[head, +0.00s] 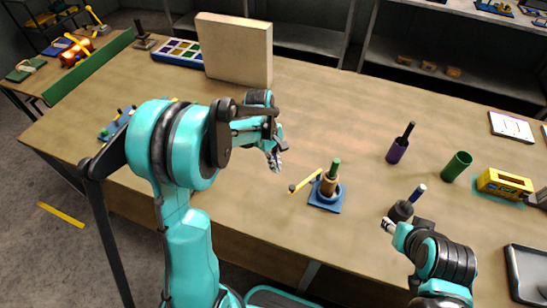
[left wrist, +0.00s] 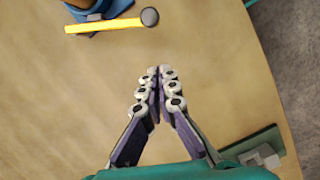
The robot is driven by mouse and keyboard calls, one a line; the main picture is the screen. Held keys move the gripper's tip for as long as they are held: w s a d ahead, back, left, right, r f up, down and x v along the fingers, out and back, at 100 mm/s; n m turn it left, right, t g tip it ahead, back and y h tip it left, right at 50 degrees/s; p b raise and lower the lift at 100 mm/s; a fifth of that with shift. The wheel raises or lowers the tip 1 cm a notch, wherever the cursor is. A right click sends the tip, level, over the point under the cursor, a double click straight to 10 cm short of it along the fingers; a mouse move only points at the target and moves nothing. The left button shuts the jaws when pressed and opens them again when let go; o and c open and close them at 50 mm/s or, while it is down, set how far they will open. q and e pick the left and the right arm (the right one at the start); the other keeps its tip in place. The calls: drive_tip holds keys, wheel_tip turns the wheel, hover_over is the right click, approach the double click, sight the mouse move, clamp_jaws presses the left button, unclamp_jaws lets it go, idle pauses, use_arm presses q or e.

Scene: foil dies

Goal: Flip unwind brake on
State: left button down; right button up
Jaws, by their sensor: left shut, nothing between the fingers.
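A small unit with a blue base (head: 326,202), a copper-coloured post and a green top stands near the table's front edge. A yellow lever (head: 305,181) with a dark knob sticks out from it to the left. In the left wrist view the yellow lever (left wrist: 105,25) lies across the top left, its dark ball knob (left wrist: 149,17) pointing right. My left gripper (head: 275,162) is shut and empty, over the table to the left of the lever and apart from it. My right gripper (head: 388,226) is beside a dark holder; its fingers are too small to judge.
A dark holder with a blue-topped rod (head: 401,210), a purple holder (head: 397,150), a green cup (head: 456,166) and a yellow block (head: 505,184) stand to the right. A beige panel (head: 234,50) stands at the back. The table between panel and lever is clear.

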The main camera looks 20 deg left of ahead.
sight(291, 188)
use_arm(q)
drive_tip(key=d+f, duration=0.1)
drive_tip(key=s+d+f, duration=0.1)
drive_tip(key=d+f, duration=0.1)
drive_tip(key=d, duration=0.1)
drive_tip(key=shift+s+d+b, duration=0.1)
drive_tip(key=shift+s+b, duration=0.25)
drive_tip(key=shift+b, duration=0.05)
drive_tip(key=shift+s+d+n+t+b, duration=0.3)
drive_tip(key=shift+s+d+n, duration=0.5)
drive_tip(key=shift+d+n, duration=0.25)
drive_tip(key=shift+s+d+n+t+b, duration=0.15)
drive_tip(key=shift+s+d+n, duration=0.3)
drive_tip(key=shift+d, duration=0.45)
drive_tip(key=shift+s+d+n+t+b, duration=0.1)
drive_tip(key=shift+s+d+n, duration=0.1)
drive_tip(key=shift+d+n, duration=0.55)
drive_tip(key=shift+s+d+n+t+b, duration=0.15)
drive_tip(key=shift+s+d+n, duration=0.2)
drive_tip(key=shift+d, duration=0.65)
